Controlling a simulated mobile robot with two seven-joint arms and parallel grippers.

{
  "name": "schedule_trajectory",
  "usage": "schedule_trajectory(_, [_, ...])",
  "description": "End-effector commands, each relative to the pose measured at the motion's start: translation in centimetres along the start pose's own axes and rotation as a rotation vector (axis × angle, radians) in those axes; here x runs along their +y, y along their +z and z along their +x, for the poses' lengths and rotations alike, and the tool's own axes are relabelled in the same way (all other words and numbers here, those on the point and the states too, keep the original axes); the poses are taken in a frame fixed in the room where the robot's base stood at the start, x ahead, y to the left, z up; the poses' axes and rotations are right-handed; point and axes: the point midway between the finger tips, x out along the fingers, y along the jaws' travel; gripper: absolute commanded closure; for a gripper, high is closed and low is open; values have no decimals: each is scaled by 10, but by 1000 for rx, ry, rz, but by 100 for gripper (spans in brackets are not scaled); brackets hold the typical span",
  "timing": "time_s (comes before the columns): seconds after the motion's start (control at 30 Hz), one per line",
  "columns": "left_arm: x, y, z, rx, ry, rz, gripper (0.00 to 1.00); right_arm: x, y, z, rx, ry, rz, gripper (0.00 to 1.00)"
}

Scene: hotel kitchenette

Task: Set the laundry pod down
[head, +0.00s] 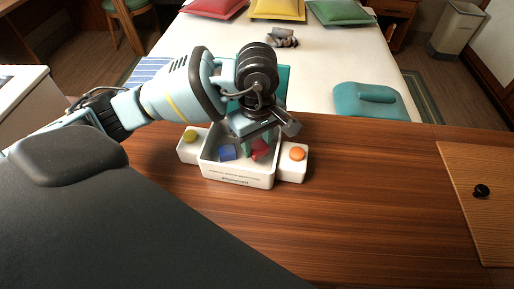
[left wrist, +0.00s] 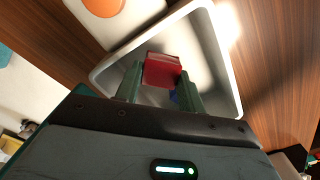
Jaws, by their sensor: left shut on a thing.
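The red laundry pod (head: 260,150) is between the fingers of my left gripper (head: 257,146), which is shut on it. In the left wrist view the pod (left wrist: 162,70) shows between the two green fingers (left wrist: 160,88). The gripper points down into a white open container (head: 238,180), and the pod is inside its rim outline. I cannot tell whether the pod touches the container floor. A blue block-like piece (head: 227,153) lies in the container, left of the pod; in the left wrist view it is mostly hidden behind a finger. My right gripper is not in view.
White side blocks flank the container, one with a yellow-green round top (head: 190,136), one with an orange round top (head: 297,153). The wooden counter (head: 370,190) is clear to the right, up to a lighter board (head: 470,225) with a black knob. A bed lies behind.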

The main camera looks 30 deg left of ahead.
Motion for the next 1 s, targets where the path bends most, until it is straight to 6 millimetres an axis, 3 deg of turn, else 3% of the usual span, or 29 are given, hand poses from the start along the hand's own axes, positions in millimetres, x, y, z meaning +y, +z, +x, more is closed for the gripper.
schedule_trajectory(0.2, [-1,0,28,0,-3,0,82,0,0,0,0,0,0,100])
schedule_trajectory(0.6, [0,0,33,0,-2,1,82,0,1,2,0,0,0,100])
schedule_trajectory(0.63, [0,0,32,1,-1,1,57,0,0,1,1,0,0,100])
schedule_trajectory(0.77, [0,0,32,1,-1,1,40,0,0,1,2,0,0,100])
schedule_trajectory(1.0, [0,0,31,1,-1,0,39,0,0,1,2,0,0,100])
